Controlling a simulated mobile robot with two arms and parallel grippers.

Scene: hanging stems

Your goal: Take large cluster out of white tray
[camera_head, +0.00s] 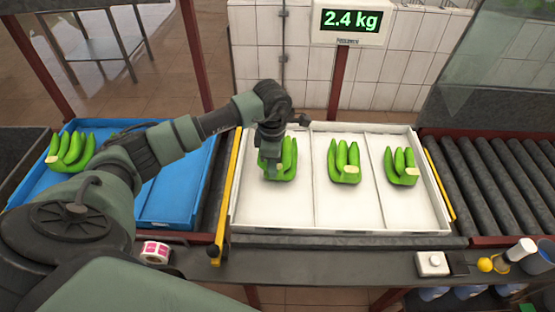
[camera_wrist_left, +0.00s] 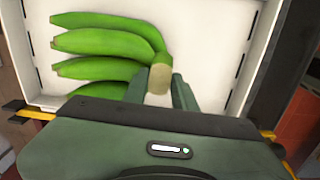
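The white tray (camera_head: 339,223) has three compartments, each with a green banana cluster. The cluster in the left compartment (camera_head: 288,163) is partly hidden by my left gripper (camera_head: 270,172). In the left wrist view this cluster (camera_wrist_left: 110,45) shows several long green bananas joined at a tan crown. The fingers of my left gripper (camera_wrist_left: 158,90) stand on both sides of the crown; whether they press on it cannot be told. A middle cluster (camera_head: 344,160) and a right cluster (camera_head: 401,166) lie in the other compartments. My right gripper is not in view.
A blue tray (camera_head: 165,211) stands at the left with another green cluster (camera_head: 70,150) and free room. A roller conveyor (camera_head: 500,180) is at the right. A scale display (camera_head: 350,20) reads 2.4 kg. A pink-and-white label roll (camera_head: 155,252) sits on the front ledge.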

